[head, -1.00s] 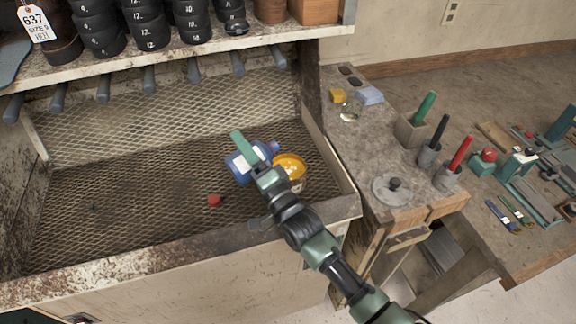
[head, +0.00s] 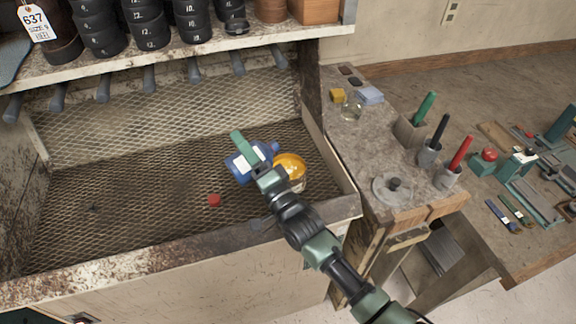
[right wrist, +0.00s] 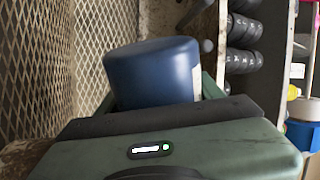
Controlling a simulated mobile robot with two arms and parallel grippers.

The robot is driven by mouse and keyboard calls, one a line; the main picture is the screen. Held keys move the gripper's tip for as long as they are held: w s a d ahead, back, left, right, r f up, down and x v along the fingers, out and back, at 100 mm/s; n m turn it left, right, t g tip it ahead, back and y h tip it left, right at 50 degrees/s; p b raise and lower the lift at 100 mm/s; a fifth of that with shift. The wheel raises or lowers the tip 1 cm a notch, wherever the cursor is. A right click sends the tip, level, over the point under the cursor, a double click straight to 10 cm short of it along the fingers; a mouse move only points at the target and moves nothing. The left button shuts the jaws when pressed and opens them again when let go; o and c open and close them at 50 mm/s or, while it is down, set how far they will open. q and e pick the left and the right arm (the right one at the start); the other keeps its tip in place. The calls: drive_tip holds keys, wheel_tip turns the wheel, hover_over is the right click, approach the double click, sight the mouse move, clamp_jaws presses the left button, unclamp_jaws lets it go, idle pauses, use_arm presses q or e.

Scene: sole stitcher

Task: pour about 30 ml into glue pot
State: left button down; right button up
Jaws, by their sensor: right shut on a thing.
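My right gripper (head: 254,160) is shut on a blue bottle (head: 240,170) with a pale label, just left of the glue pot. In the right wrist view the bottle's blue end (right wrist: 155,72) shows between the fingers. The bottle is tilted, with its narrow end toward the pot. The glue pot (head: 296,182) stands on the mesh bench and shows an orange-yellow inside. I cannot tell whether any liquid is flowing. A small red cap (head: 214,200) lies on the mesh to the left. My left gripper is not in view.
The mesh tray (head: 120,200) is mostly clear on the left. A shelf with black rolls (head: 150,30) hangs above it, with several grey handles below.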

drive_tip(key=shift+w+d+f+n, duration=0.1)
drive_tip(key=shift+d+f+n, duration=0.05)
drive_tip(key=shift+f+n, duration=0.25)
drive_tip(key=r+n+g+p, duration=0.1)
drive_tip(key=n, duration=0.2)
drive_tip(key=w+d+r+n+g+y+p, duration=0.1)
drive_tip(key=n+p, duration=0.1)
drive_tip(key=n, duration=0.1)
drive_tip(key=r+n+g+p, duration=0.1)
drive_tip(key=n+p, duration=0.1)
drive_tip(key=n, duration=0.2)
drive_tip(key=shift+w+d+r+y, duration=0.15)
drive_tip(key=shift+d+r+y, duration=0.1)
drive_tip(key=shift+r+y, duration=0.15)
drive_tip(key=n, duration=0.1)
drive_tip(key=n+g+p, duration=0.1)
drive_tip(key=n, duration=0.2)
drive_tip(key=shift+s+a+f+h+p, duration=0.2)
drive_tip(key=shift+a+f+h+p, duration=0.1)
drive_tip(key=shift+a+p, duration=0.05)
drive_tip(key=shift+f+n+g, duration=0.4)
drive_tip(key=shift+f+n, duration=0.15)
drive_tip(key=shift+n, duration=0.45)
